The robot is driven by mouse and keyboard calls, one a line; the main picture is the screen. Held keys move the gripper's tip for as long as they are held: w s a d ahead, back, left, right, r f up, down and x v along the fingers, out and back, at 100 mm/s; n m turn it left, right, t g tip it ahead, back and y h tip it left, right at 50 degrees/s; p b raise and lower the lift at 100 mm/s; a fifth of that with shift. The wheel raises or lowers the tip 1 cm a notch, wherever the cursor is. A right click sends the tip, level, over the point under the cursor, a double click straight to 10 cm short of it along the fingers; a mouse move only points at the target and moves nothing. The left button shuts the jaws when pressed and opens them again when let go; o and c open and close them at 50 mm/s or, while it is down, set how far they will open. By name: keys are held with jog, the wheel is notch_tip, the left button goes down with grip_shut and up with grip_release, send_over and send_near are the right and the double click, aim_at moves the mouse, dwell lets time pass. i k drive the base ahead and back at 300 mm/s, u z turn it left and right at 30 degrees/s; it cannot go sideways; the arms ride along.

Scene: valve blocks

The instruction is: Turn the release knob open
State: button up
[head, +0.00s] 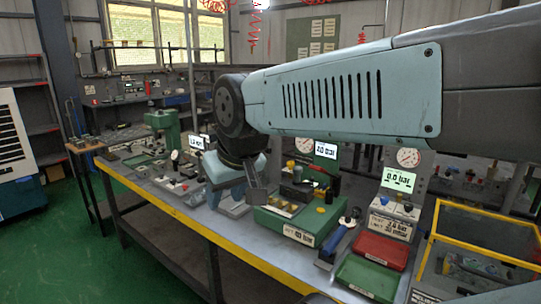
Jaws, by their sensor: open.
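In the head view my arm reaches in from the right and bends down over the bench. My gripper (257,197) hangs beside the left end of a green block tray (297,234); it is small here, and I cannot tell whether it touches anything. I cannot tell which knob is the release knob.
A red tray (380,250) and a green tray (371,278) lie at the front right, next to a blue-handled tool (340,236). A yellow-framed bin (485,236) stands farther right. A green press (163,131) stands at the left. The bench's yellow front edge (190,222) is clear.

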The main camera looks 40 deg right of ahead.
aim_at(290, 164)
jog(key=z, duration=0.2)
jog(key=i, duration=0.55)
jog(key=z, duration=0.45)
jog(key=k, duration=0.85)
jog(key=z, duration=0.15)
jog(key=i, duration=0.85)
jog(key=u, duration=0.05)
